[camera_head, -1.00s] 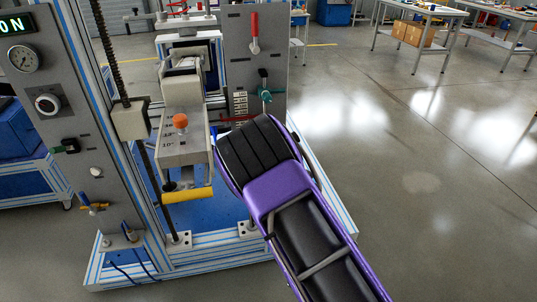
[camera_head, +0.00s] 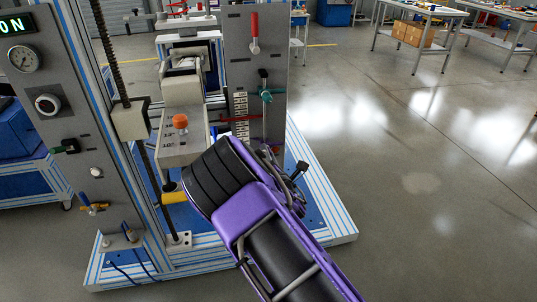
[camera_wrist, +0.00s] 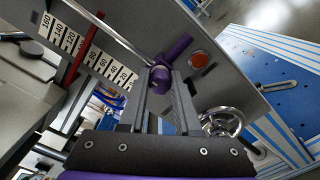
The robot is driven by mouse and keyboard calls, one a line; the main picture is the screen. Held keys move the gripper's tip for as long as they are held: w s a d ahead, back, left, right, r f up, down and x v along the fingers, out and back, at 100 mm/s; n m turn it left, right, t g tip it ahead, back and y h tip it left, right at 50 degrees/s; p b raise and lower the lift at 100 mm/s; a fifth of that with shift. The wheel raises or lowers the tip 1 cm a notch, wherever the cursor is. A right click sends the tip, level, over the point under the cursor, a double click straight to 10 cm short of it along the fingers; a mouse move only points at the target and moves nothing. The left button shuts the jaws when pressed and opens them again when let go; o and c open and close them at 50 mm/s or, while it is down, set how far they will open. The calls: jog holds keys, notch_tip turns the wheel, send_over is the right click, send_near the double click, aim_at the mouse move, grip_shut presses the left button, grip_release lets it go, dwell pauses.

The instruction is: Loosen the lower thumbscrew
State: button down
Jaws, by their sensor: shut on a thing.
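In the wrist view, a purple thumbscrew (camera_wrist: 174,48) with a rounded purple part stands at the grey metal panel (camera_wrist: 228,88). My gripper (camera_wrist: 163,76) is shut on the purple piece, with its fingertips at the rounded part. Whether this is the lower thumbscrew I cannot tell for sure. In the head view, my black and purple arm covers the gripper and the thumbscrew.
A scale with a red pointer (camera_wrist: 88,42) and a rod lie left of my fingers. A handwheel (camera_wrist: 222,122) is close on the right. In the head view, an orange knob (camera_head: 180,121) and a yellow handle (camera_head: 173,193) are left of my arm.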

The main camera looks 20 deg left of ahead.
dwell(0.3)
jog(key=c, duration=0.6)
grip_release()
jog(key=p+v, duration=0.1)
jog(key=v, duration=1.6)
jog(key=shift+s+d, duration=0.15)
jog(key=shift+d, duration=0.05)
jog(key=shift+d, duration=0.1)
